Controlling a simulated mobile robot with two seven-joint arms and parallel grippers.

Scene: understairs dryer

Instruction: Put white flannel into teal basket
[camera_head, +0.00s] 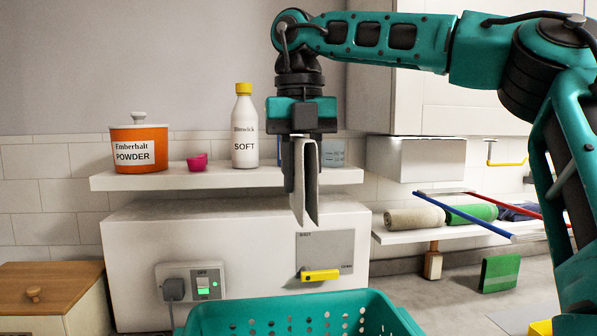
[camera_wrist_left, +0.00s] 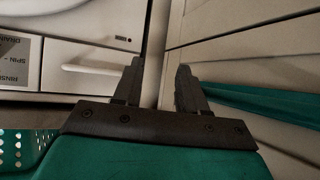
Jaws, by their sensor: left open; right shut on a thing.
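The white flannel (camera_head: 311,190) hangs folded and upright from my right gripper (camera_head: 300,150), which is shut on it. The gripper points down, in front of the shelf. The teal basket (camera_head: 295,312) is at the bottom of the head view, below the flannel, with a clear gap between them. Its lower part is cut off by the frame and its inside is mostly hidden. A perforated teal wall of what looks like the basket also shows in the left wrist view (camera_wrist_left: 30,147). My left gripper (camera_wrist_left: 160,80) is open and empty there, in front of white cabinet fronts.
Rolled towels (camera_head: 414,219), coloured rods (camera_head: 465,214) and a green block-like item (camera_head: 499,272) are at right. A wooden-lidded box (camera_head: 50,285) stands at left.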

